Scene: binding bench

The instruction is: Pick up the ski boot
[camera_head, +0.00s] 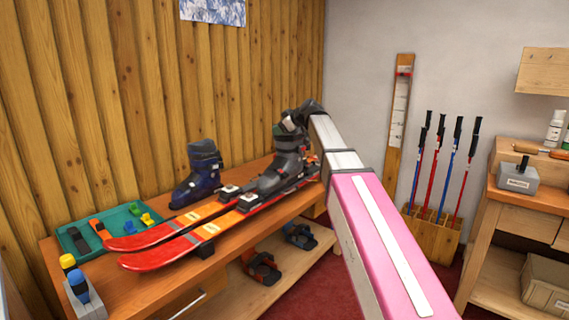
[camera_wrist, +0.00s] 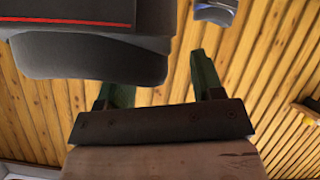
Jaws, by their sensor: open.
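A grey-black ski boot (camera_head: 281,168) stands upright on the orange-red skis (camera_head: 180,243), at their bindings, on the wooden bench. A dark blue ski boot (camera_head: 198,178) stands on the bench to its left. My gripper (camera_head: 296,118) is at the top of the grey boot. In the wrist view my gripper (camera_wrist: 160,78) has its two green fingers spread apart. The grey boot (camera_wrist: 90,58) fills the upper left there and hides the left fingertip. I cannot tell whether the finger touches it. A bit of the blue boot (camera_wrist: 215,13) shows at the top.
A green tray (camera_head: 70,241) with small coloured pieces and a grey block with coloured knobs (camera_head: 88,305) are at the bench's left end. Bindings (camera_head: 262,269) lie on the lower shelf. Ski poles (camera_head: 440,170) stand in a wooden rack. A plank wall closes off the back.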

